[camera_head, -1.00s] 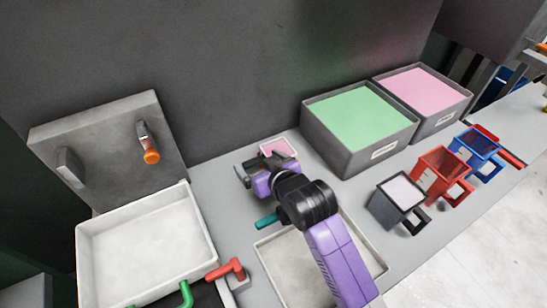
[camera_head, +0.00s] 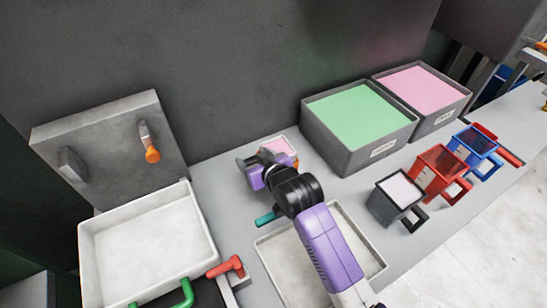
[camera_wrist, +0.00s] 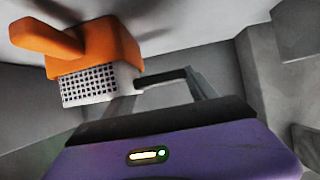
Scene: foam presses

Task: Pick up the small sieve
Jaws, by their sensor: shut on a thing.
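The small sieve (camera_wrist: 95,60) shows in the wrist view, with an orange body, an orange handle and a pale perforated mesh side. It is at the fingertips of my gripper (camera_wrist: 178,78), which is shut on it. In the head view, my gripper (camera_head: 262,160) is near the back wall, just left of the green-filled bin. A small orange part of the sieve (camera_head: 296,163) shows beside it there; my gripper and wrist hide most of the rest. A pink surface (camera_head: 274,147) shows just behind the gripper.
A grey bin with green filling (camera_head: 345,155) and one with pink filling (camera_head: 445,118) stand along the wall. Grey (camera_head: 385,213), red (camera_head: 430,188) and blue (camera_head: 480,166) handled boxes are at the right. A pale tray (camera_head: 372,250) lies under my arm; an open press (camera_head: 85,265) is left.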

